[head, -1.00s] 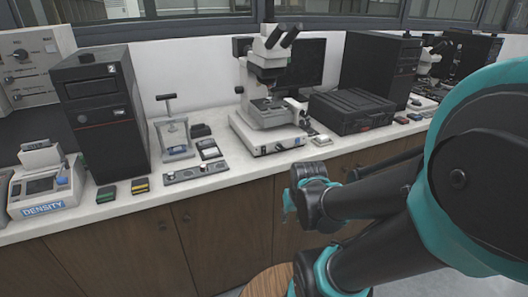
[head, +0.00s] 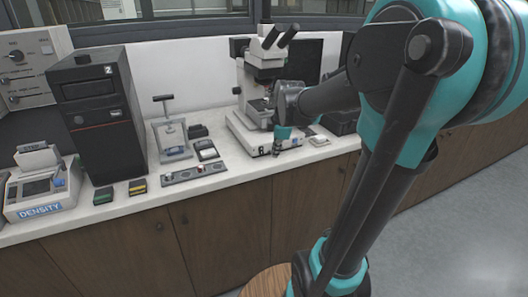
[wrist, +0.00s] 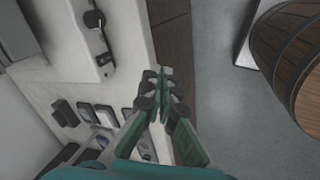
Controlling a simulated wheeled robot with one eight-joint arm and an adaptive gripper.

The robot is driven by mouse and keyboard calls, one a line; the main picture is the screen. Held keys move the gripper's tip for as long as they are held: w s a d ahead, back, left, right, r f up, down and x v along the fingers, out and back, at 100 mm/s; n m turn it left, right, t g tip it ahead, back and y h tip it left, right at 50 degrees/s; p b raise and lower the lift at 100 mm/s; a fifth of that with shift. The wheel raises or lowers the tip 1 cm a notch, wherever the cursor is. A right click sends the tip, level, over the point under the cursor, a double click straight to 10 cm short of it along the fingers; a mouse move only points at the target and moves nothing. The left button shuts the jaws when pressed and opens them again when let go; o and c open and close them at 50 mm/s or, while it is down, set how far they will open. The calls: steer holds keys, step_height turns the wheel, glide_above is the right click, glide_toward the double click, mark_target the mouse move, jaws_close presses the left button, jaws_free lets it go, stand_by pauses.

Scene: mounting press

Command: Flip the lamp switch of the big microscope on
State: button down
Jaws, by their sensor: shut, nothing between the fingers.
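The big white microscope (head: 268,52) stands on the bench in the head view, with black-tipped eyepieces and a white base (head: 236,128). My gripper (head: 276,150) is at the front of that base and hides part of its front panel. In the wrist view the front of the base (wrist: 72,42) is at upper left, with a black round knob (wrist: 94,19) and a small dark switch-like part (wrist: 106,56). My gripper (wrist: 163,72) is shut and empty, to the right of that panel and apart from it in the picture. The switch's position cannot be told.
A black case (head: 340,122) stands right of the microscope, partly behind my arm. A control strip (head: 194,173) and small boxes lie to the left on the bench (head: 225,172).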

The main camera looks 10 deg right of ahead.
mark_target(261, 151)
steer(key=w+r+n, duration=0.3)
steer(key=w+n, duration=0.1)
steer(key=shift+a+r, duration=0.15)
steer(key=shift+r, duration=0.2)
steer(key=x, duration=0.9)
steer(key=shift+w+a+f, duration=0.1)
steer(key=shift+a+f, duration=0.05)
steer(key=shift+f, duration=0.15)
steer(key=w, duration=0.2)
steer(key=shift+w+a+f, duration=0.35)
steer(key=shift+w+f, duration=0.05)
steer(key=shift+w+a, duration=0.15)
steer(key=shift+w, duration=0.45)
